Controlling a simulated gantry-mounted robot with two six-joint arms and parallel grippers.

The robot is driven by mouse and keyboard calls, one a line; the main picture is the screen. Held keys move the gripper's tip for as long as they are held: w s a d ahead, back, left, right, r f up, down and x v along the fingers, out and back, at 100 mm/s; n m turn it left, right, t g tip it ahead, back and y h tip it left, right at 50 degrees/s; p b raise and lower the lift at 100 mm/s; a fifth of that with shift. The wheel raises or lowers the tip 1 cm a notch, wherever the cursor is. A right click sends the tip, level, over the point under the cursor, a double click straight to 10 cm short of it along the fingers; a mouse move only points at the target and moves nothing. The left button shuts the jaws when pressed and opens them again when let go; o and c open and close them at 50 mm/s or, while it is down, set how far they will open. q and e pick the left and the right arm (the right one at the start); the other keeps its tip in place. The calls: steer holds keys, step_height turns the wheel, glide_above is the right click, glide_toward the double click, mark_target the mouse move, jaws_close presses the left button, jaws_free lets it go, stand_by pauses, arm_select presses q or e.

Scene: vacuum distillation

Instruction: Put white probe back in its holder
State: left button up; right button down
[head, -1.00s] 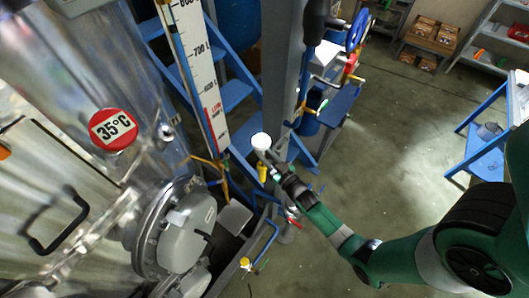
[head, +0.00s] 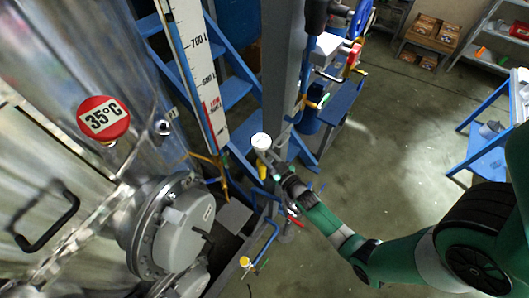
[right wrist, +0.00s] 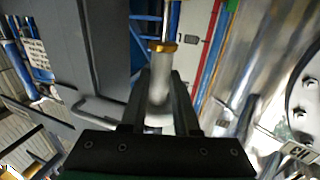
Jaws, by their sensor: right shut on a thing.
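The white probe shows in the head view as a round white top (head: 261,141) beside the grey upright column. My right gripper (head: 271,163) is at it, with its arm coming in from the right. In the right wrist view the probe's white body (right wrist: 159,88) sits between the two dark fingers of my right gripper (right wrist: 158,95), which is shut on it. A gold collar (right wrist: 162,46) and a thin metal rod continue beyond the fingers. I cannot make out the probe's holder with certainty. My left gripper is not in view.
A large steel tank with a red 35°C sign (head: 103,118) stands on the left. A level scale (head: 198,70) and the grey column (head: 281,60) stand close to my right gripper. Blue steps (head: 235,93) are behind.

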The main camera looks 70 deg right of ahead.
steer(key=shift+f+b, duration=1.85)
steer(key=shift+f, duration=0.1)
steer(key=c, duration=0.6)
jaws_free()
steer(key=v, duration=1.1)
steer(key=shift+s+a+p, duration=0.1)
steer(key=shift+s+p, duration=0.2)
steer(key=shift+p, duration=0.05)
